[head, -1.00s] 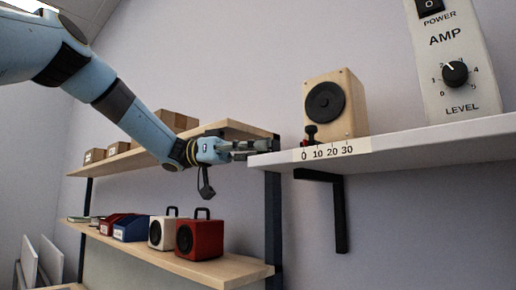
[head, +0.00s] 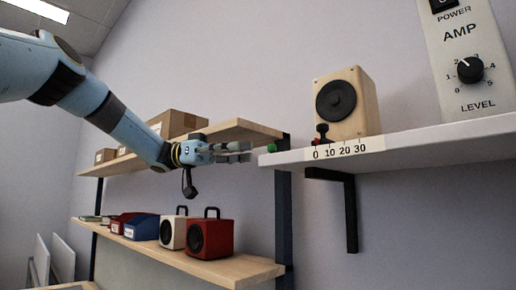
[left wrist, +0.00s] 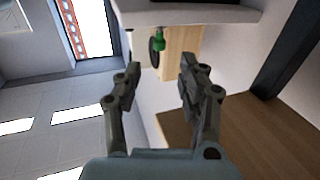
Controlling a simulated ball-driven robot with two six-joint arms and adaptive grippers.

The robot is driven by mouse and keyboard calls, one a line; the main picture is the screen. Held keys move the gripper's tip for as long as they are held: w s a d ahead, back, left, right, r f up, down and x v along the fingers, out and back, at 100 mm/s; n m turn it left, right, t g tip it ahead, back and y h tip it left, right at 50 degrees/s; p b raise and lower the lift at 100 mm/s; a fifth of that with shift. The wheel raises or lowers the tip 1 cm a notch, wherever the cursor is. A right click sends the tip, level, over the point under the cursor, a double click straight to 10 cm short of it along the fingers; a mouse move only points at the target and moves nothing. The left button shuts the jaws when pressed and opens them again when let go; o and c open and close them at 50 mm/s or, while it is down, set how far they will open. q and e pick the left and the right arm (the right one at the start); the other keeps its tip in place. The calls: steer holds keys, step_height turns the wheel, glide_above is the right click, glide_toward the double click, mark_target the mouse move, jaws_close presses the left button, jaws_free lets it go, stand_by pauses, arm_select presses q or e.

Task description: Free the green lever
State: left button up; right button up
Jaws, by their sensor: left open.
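The green lever (head: 271,148) shows as a small green knob at the left end of the white shelf (head: 440,137). It also shows in the left wrist view (left wrist: 158,41), beyond my fingertips. My left gripper (head: 248,152) is just left of the lever, with a small gap between them. In the left wrist view the two fingers (left wrist: 160,82) are apart with nothing between them. A wooden speaker (head: 362,112) stands on the white shelf, with a black and red knob (head: 321,131) before it, near the 0 of a scale strip (head: 348,149). My right gripper is not in view.
An amp panel (head: 467,75) with a level dial stands at the right. A wooden rack shelf (head: 225,269) below holds a red speaker (head: 210,239), a white speaker (head: 172,232) and bins. Cardboard boxes (head: 178,123) sit on the upper shelf. A dark post (head: 284,205) stands below the gripper area.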

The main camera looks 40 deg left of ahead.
arm_select(q)
steer(key=v, duration=0.5)
steer(key=shift+d, duration=0.1)
stand_by(0.4)
